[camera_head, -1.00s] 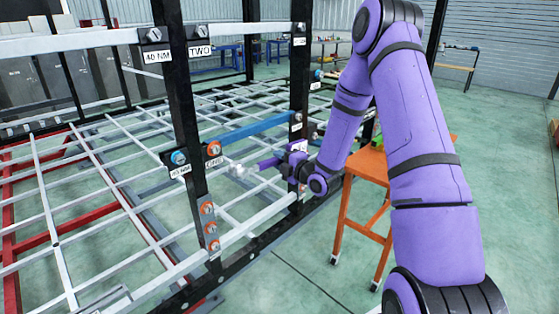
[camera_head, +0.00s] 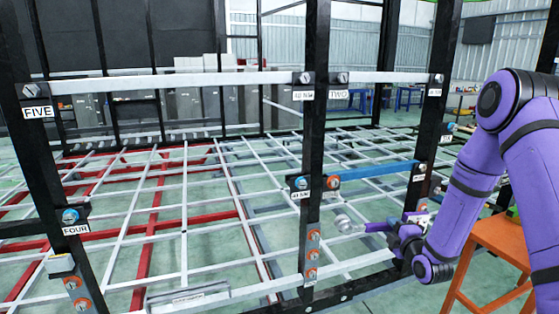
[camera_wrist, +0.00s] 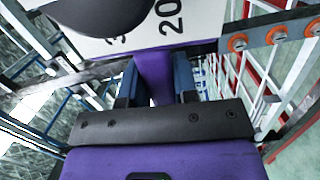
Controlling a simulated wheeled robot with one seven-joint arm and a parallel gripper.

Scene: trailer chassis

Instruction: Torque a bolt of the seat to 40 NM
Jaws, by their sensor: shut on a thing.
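My gripper (camera_head: 392,228) is shut on the purple handle of a torque tool (camera_wrist: 154,75). The tool has a white dial face (camera_wrist: 185,22) with a "20" readable in the wrist view. In the head view, its pale round end (camera_head: 343,222) points left, below and right of an orange-ringed bolt (camera_head: 333,182), apparently apart from it. A blue-ringed bolt (camera_head: 301,183) sits left of that on the black post, above a tag (camera_head: 300,194) that seems to read 40 NM. Another blue-ringed bolt (camera_head: 70,216) sits above the FOUR tag (camera_head: 76,229). I cannot pick out a seat.
Black uprights and white rails form the chassis frame (camera_head: 312,130). Tags TWO (camera_head: 340,94) and FIVE (camera_head: 37,113) mark upper bolts. A blue bar (camera_head: 375,172) runs behind my tool. An orange stool (camera_head: 500,240) stands at the right, close to my arm.

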